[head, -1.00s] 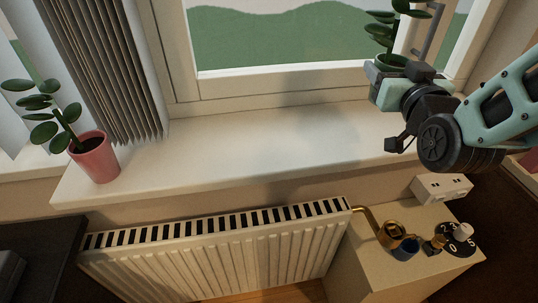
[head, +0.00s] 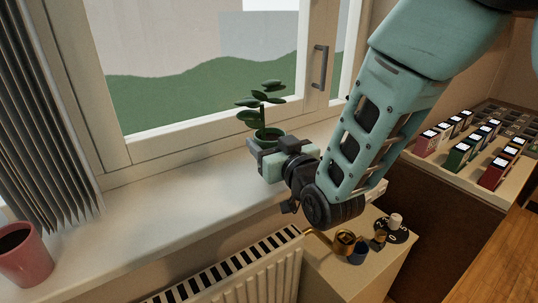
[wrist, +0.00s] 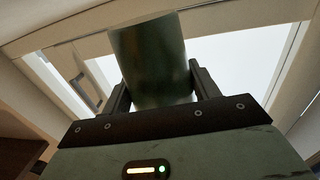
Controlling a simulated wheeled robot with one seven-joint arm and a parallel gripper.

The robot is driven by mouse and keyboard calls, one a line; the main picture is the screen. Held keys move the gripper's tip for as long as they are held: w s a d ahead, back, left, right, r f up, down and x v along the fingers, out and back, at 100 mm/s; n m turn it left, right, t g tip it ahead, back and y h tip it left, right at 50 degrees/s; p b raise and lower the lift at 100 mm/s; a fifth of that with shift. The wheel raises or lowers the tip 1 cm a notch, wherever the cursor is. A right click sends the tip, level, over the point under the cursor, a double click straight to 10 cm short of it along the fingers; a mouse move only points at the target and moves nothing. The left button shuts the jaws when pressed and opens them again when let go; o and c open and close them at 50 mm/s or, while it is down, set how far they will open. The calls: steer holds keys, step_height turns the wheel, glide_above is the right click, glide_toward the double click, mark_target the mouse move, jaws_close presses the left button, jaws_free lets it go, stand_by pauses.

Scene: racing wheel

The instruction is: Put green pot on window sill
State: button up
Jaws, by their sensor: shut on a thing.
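The green pot (head: 267,133) holds a leafy plant (head: 260,103); in the head view it shows over the right part of the white window sill (head: 165,212), in front of the window. In the wrist view the pot (wrist: 150,62) is a dark green cylinder between both fingers. My gripper (head: 270,150) is shut on the pot, reaching in from the right. The gripper hides most of the pot in the head view, including its base, so I cannot tell whether it touches the sill.
A pink pot (head: 24,258) stands at the sill's left end beside grey blinds (head: 45,130). The middle of the sill is clear. The window handle (head: 319,68) is behind, to the right. A radiator (head: 230,275) and a cabinet with knobs (head: 345,265) stand below.

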steer(key=shift+f, duration=1.3)
steer(key=shift+f, duration=0.15)
steer(key=o, duration=1.4)
steer(key=shift+c, duration=0.2)
